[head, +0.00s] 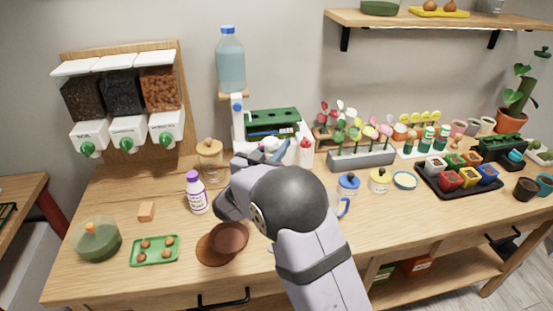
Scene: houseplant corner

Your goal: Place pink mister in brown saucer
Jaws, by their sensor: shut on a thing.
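The brown saucer (209,251) lies near the front of the bench, left of my arm; a smaller round reddish-brown disc (229,238) overlaps it. My gripper (277,151) is above the middle of the bench, up and right of the saucer and well apart from it. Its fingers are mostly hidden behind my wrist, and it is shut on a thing. A small pale piece (269,143) shows beside the fingers, which may be part of the pink mister; the rest is hidden by my arm. No pink mister shows clearly elsewhere.
A white bottle with a purple cap (197,193) and a lidded glass jar (211,162) stand behind the saucer. A green tray (155,250) with several brown balls lies left of it. A blue-lidded jar (348,184) stands right of my arm.

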